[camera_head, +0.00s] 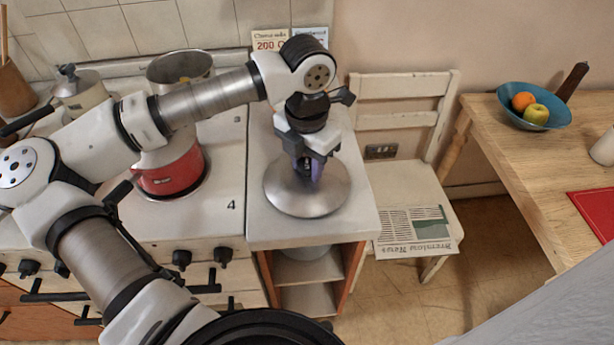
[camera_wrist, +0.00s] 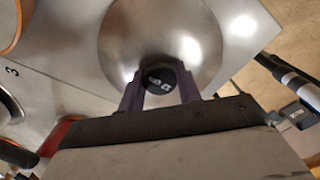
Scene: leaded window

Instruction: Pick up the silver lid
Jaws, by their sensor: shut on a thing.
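The silver lid (camera_head: 306,196) is a round domed metal lid at the worktop beside the stove. In the wrist view the lid (camera_wrist: 160,38) fills the upper middle, with its dark round knob (camera_wrist: 160,80) between my fingers. My gripper (camera_head: 308,176) points down over the lid's centre and is shut on the knob. My gripper's two purple fingers (camera_wrist: 160,92) show on either side of the knob in the wrist view. I cannot tell whether the lid's rim touches the worktop. My gripper hides part of the lid's top in the head view.
The white worktop (camera_head: 262,150) stands left of a white chair (camera_head: 405,122) holding a newspaper (camera_head: 413,232). A red pot (camera_head: 172,172) is on the stove close to the left. A wooden table (camera_head: 500,160) with a blue fruit bowl (camera_head: 535,118) is at the right.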

